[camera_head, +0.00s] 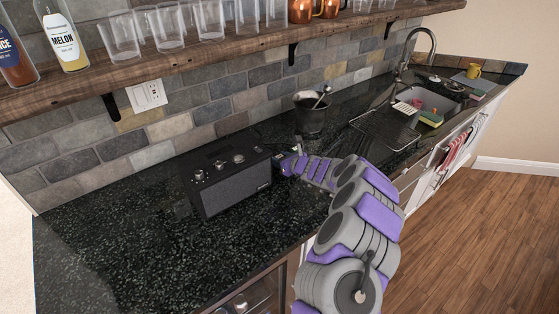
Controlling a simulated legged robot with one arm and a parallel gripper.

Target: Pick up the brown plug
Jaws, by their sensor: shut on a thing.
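My gripper (284,161) is low over the dark counter, close to the right side of the black radio. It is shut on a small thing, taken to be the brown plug. The plug is too small and too covered by the fingers to make out its shape or colour. I cannot tell whether it touches the counter. My purple and grey arm reaches in from the bottom right and hides part of the counter's front edge.
The black radio (236,183) stands just left of my gripper. A dark bucket (312,119) stands behind it, by the tiled wall. A shelf with glasses (205,57) hangs above. The sink (435,101) is at the right. The counter's left part (120,240) is clear.

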